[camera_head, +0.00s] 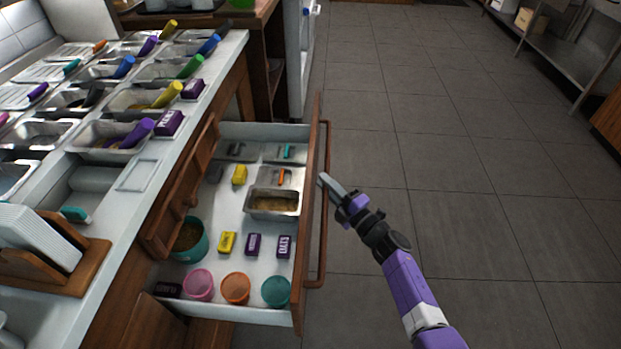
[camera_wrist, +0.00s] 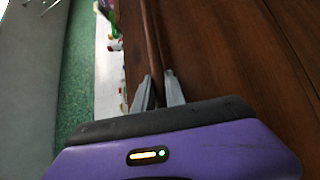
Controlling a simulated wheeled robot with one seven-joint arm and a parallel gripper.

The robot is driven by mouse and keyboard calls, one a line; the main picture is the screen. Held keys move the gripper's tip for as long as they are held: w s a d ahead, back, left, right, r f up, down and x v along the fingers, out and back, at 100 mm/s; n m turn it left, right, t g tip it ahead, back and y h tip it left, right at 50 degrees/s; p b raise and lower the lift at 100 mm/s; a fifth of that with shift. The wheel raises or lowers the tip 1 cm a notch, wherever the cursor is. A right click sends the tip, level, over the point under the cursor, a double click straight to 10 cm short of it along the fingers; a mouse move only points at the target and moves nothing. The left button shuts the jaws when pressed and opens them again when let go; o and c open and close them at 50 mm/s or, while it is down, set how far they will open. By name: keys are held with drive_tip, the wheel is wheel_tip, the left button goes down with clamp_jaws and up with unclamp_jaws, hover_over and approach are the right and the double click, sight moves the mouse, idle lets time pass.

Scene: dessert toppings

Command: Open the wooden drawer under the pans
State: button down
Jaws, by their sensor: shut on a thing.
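The wooden drawer (camera_head: 306,225) under the pans stands pulled out from the counter, with its white inside showing in the head view. Its long wooden handle (camera_head: 322,255) runs along the drawer front. My gripper (camera_head: 326,181) is at the handle, on the outer side of the drawer front. In the wrist view my gripper (camera_wrist: 160,84) has its two fingers on either side of the handle bar (camera_wrist: 154,45), shut on it. The brown wood front (camera_wrist: 230,60) fills the right of that view.
The drawer holds a metal pan (camera_head: 272,216), colored tubs such as a pink one (camera_head: 199,284), and small yellow and purple boxes. A smaller wooden drawer (camera_head: 183,190) hangs out above its left part. Topping pans line the counter (camera_head: 140,175). Tiled floor (camera_head: 450,180) is clear to the right.

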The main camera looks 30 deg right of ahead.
drive_tip(key=shift+s+d+f, duration=0.1)
drive_tip(key=shift+s+d, duration=0.25)
drive_tip(key=c, duration=1.4)
unclamp_jaws()
drive_tip(key=s, duration=0.2)
drive_tip(key=s+p, duration=0.1)
drive_tip(key=s, duration=0.2)
drive_tip(key=s+d+f, duration=0.1)
drive_tip(key=s, duration=0.1)
drive_tip(key=shift+s+d, duration=0.1)
drive_tip(key=shift+s, duration=0.2)
